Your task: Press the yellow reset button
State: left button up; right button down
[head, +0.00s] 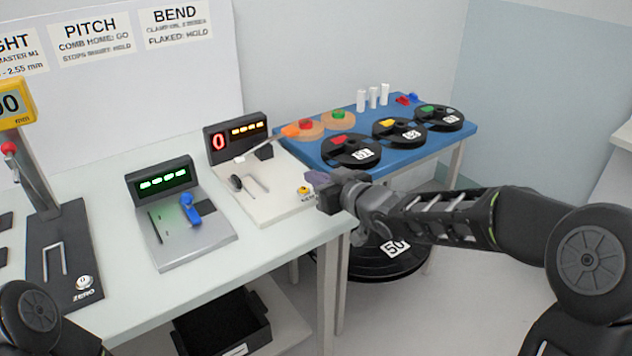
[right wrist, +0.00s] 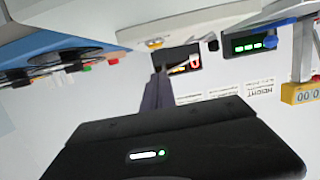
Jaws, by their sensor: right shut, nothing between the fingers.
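The yellow reset button (head: 304,190) sits at the front right corner of a white station base (head: 262,202) with a red "0" display. The button also shows in the right wrist view (right wrist: 153,43), on the white base, just above my fingertips in the picture. My right gripper (head: 314,180) is shut and empty. Its purple fingers are beside the button in the head view and appear apart from it, though the exact gap is hard to tell. Only part of my left arm shows at the lower left; its gripper is out of view.
A blue table (head: 440,150) with several black reels (head: 350,150) stands behind the gripper. A grey station (head: 185,225) with a green display is to the left. A height gauge (head: 58,260) stands further left. A large black reel (head: 385,262) is below the tabletop.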

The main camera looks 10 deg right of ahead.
jog(key=p+v, duration=0.1)
jog(key=v, duration=0.7)
jog(key=shift+a, duration=0.1)
dwell(0.4)
